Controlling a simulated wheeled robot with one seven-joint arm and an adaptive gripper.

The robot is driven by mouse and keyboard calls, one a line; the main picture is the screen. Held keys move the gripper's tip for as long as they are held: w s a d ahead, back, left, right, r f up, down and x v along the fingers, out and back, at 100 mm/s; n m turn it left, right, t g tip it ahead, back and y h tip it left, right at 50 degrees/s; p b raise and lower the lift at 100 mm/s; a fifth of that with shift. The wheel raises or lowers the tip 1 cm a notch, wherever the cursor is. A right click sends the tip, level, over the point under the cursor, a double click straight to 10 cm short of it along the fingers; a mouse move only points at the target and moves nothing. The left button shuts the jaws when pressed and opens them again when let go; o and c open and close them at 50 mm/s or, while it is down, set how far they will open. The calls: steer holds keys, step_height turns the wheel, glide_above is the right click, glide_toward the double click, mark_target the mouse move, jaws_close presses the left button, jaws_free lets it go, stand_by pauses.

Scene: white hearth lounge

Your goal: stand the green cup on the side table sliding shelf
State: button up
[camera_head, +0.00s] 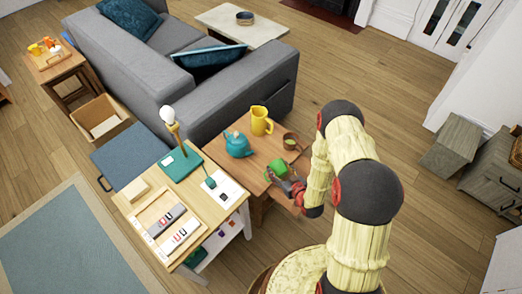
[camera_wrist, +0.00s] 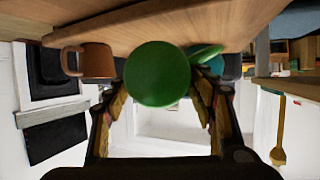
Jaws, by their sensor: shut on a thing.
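The green cup (camera_head: 277,170) is in my gripper (camera_head: 286,182) at the near right side of the wooden side table. In the wrist view the green cup (camera_wrist: 157,73) shows as a round green face between the two fingers, and my gripper (camera_wrist: 160,95) is shut on it. The side table (camera_head: 262,143) has a plain wooden top. In the wrist view its wooden surface (camera_wrist: 150,20) runs across the upper part. I cannot clearly make out the sliding shelf; my arm and gripper cover that side of the table. I cannot tell whether the cup touches the wood.
A teal teapot (camera_head: 238,144), a yellow jug (camera_head: 261,121) and a brown mug (camera_head: 290,141) stand on the side table close to the cup. A desk (camera_head: 133,203) with a lamp adjoins at left. A grey sofa (camera_head: 205,85) stands behind.

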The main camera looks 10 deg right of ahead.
steer(key=w+a+b, duration=0.1)
steer(key=w, duration=0.3)
steer(key=w+a, duration=0.1)
steer(key=w, duration=0.4)
steer(key=w+a+b, duration=0.1)
steer(key=w, duration=0.3)
steer(key=shift+w+a+f+b, duration=0.1)
steer(key=shift+w+a+b, duration=0.1)
steer(key=shift+b, duration=0.15)
steer(key=shift+w, duration=0.15)
steer(key=shift+f+b, duration=0.8)
steer(key=shift+f, duration=0.85)
steer(key=shift+f, duration=0.1)
steer(key=shift+f, duration=0.1)
steer(key=o, duration=1.3)
steer(key=shift+c, duration=0.2)
steer(key=shift+o, duration=0.7)
